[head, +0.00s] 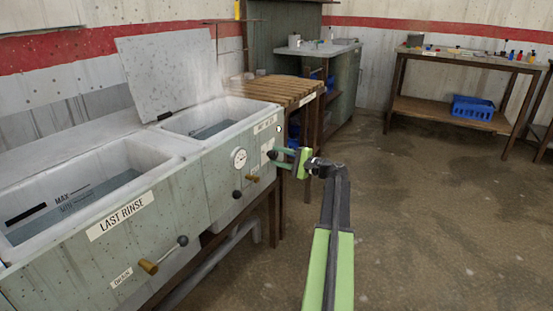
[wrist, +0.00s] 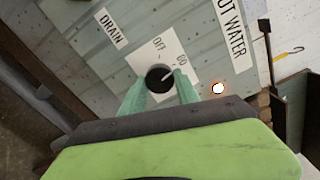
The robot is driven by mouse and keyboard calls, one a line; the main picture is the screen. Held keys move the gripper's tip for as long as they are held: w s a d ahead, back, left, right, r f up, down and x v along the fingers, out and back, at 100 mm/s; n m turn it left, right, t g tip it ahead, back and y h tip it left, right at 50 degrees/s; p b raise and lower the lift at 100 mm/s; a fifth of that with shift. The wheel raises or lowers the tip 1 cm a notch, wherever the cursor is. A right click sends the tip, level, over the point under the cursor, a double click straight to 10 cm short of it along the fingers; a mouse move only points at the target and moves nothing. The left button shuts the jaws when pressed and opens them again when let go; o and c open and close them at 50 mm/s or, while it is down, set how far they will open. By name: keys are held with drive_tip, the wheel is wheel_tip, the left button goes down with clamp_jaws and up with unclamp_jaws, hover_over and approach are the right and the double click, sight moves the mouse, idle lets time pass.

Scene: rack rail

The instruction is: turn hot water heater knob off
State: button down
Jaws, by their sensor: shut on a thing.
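The hot water heater knob (wrist: 158,77) is a round black dial on a white plate (wrist: 155,52) marked OFF and 60. Its pale pointer line slants up and right, toward the 60 side. In the wrist view the green fingers of my gripper (wrist: 159,92) are on either side of the knob, shut on it. In the head view my gripper (head: 278,159) reaches the front panel of the sink unit from the right. The plate (head: 266,149) shows there, but the knob is mostly hidden by the fingers. A small lamp (wrist: 218,88) beside the plate glows.
Another drain lever (head: 150,266) is nearer. A wooden slatted table (head: 280,89) stands beyond the sinks. Open floor (head: 430,210) lies to the right.

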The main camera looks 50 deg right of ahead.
drive_tip(key=n, duration=0.4)
drive_tip(key=shift+a+n, duration=0.15)
drive_tip(key=shift+n, duration=0.25)
drive_tip(key=n, duration=0.4)
drive_tip(key=shift+n, duration=0.3)
drive_tip(key=c, duration=0.9)
unclamp_jaws()
drive_tip(key=shift+r, duration=0.1)
drive_tip(key=v, duration=1.7)
drive_tip(key=shift+s, duration=0.25)
